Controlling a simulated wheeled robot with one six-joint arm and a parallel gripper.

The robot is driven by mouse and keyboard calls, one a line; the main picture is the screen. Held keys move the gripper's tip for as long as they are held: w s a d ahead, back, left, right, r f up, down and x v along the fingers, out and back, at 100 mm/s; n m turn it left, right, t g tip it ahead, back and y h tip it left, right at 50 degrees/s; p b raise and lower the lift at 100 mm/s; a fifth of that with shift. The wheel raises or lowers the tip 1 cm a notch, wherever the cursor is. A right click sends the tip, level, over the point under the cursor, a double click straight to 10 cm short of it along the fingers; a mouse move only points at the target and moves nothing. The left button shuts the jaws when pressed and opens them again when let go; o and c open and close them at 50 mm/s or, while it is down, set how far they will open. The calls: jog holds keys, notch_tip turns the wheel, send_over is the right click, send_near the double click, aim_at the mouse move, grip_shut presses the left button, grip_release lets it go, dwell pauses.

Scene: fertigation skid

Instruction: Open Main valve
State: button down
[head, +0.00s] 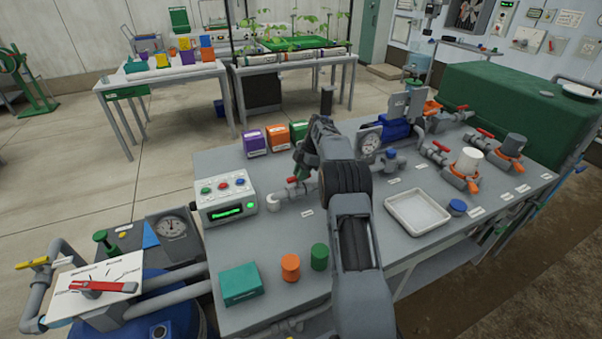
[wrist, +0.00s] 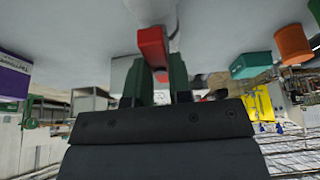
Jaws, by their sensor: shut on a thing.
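A red valve handle (wrist: 151,45) stands on a grey pipe fitting in the wrist view, between my green fingertips. My gripper (wrist: 149,68) is shut on this handle. In the head view my gripper (head: 297,176) reaches down to the pipe (head: 300,191) on the grey bench, right of the control box. The handle is mostly hidden there by my fingers and arm. The label (head: 307,213) near the pipe is too small to read, so I cannot confirm the valve's name. The exact angle of the handle is unclear.
The control box (head: 226,197) with coloured buttons stands left of the valve. Purple, orange and green boxes (head: 278,136) are behind it. A gauge (head: 369,144), a white tray (head: 418,212) and other red-handled valves (head: 440,149) lie to the right. A teal box (head: 240,283) is in front.

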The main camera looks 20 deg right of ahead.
jog(key=c, duration=1)
grip_release()
jog(key=shift+c, duration=0.2)
jog(key=p+v, duration=0.6)
jog(key=v, duration=0.7)
jog(key=shift+d+r, duration=0.15)
jog(key=shift+r, duration=0.15)
